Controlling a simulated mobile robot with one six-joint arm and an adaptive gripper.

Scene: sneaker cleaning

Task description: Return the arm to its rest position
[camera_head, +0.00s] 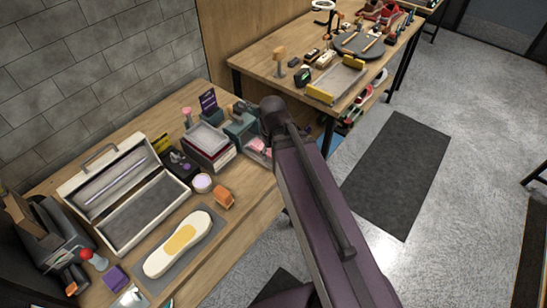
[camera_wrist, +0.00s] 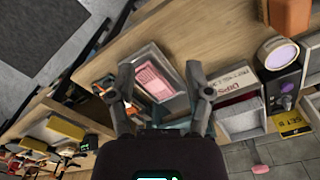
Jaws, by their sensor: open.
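My gripper (camera_wrist: 161,82) is open in the wrist view, its two dark fingers spread apart with nothing held between them. Beyond the fingertips is a clear-walled bin with a pink item (camera_wrist: 154,78) in it, near the bench edge. In the head view my arm (camera_head: 318,205) reaches from the bottom up to the right end of the near workbench (camera_head: 140,292). I cannot tell the gap between the fingers and the bin.
A sneaker sole (camera_head: 179,246) lies on a grey mat, beside an open metal toolbox (camera_head: 118,195). Stacked trays (camera_head: 210,147) and a small jar (camera_head: 202,183) stand nearby. A second bench (camera_head: 262,65) holds tools and a tray. The floor on the right is mostly clear, with a dark mat (camera_head: 398,175).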

